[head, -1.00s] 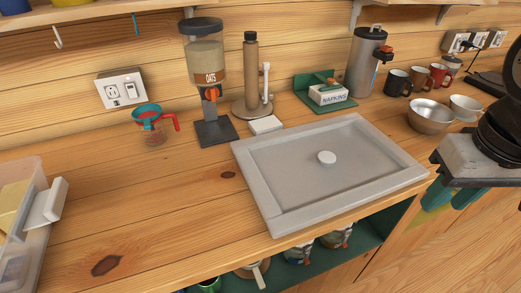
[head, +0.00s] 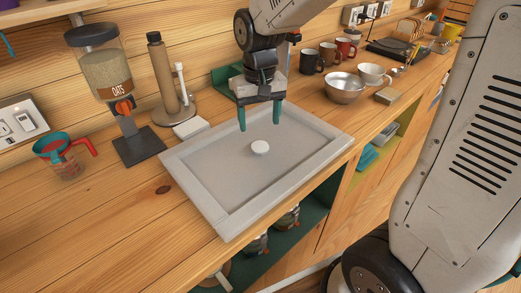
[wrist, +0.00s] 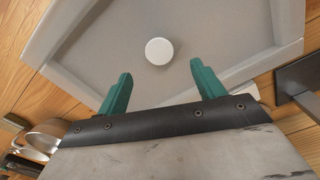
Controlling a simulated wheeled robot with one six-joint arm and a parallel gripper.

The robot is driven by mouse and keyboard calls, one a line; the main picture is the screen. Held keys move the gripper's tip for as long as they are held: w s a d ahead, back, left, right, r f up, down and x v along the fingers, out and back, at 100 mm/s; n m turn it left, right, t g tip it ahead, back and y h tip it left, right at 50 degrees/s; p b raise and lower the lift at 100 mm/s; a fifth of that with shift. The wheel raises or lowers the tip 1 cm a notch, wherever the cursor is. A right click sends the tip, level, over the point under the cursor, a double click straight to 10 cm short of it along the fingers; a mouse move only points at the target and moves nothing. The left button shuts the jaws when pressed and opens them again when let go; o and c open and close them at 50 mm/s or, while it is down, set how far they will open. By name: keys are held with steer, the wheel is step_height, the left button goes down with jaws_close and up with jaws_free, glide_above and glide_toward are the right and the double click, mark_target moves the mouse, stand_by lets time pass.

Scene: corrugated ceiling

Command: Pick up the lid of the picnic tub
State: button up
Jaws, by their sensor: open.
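The lid (head: 205,175) is a large grey rectangular panel with a raised rim and a round pale knob (head: 259,148) at its middle. It lies flat on the wooden counter. The tub's body cannot be made out under it. My gripper (head: 261,115) is open and empty above the back part of the lid, its green fingers pointing down, apart from the knob. In the wrist view the knob (wrist: 159,51) shows ahead of the two green fingers (wrist: 160,82), with nothing between them.
Behind the lid stand an oats dispenser (head: 103,70), a paper-towel holder (head: 166,75) and a small white block (head: 191,128). A metal bowl (head: 343,88) and several mugs stand to the right. A measuring cup (head: 65,155) stands at left.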

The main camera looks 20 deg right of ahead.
mark_target(260, 146)
step_height(260, 146, down, 8)
steer(key=shift+w+d+f, duration=0.1)
steer(key=shift+w, duration=0.05)
stand_by(0.3)
steer(key=shift+c, duration=0.3)
steer(key=c, duration=1.1)
steer(key=shift+c, duration=0.2)
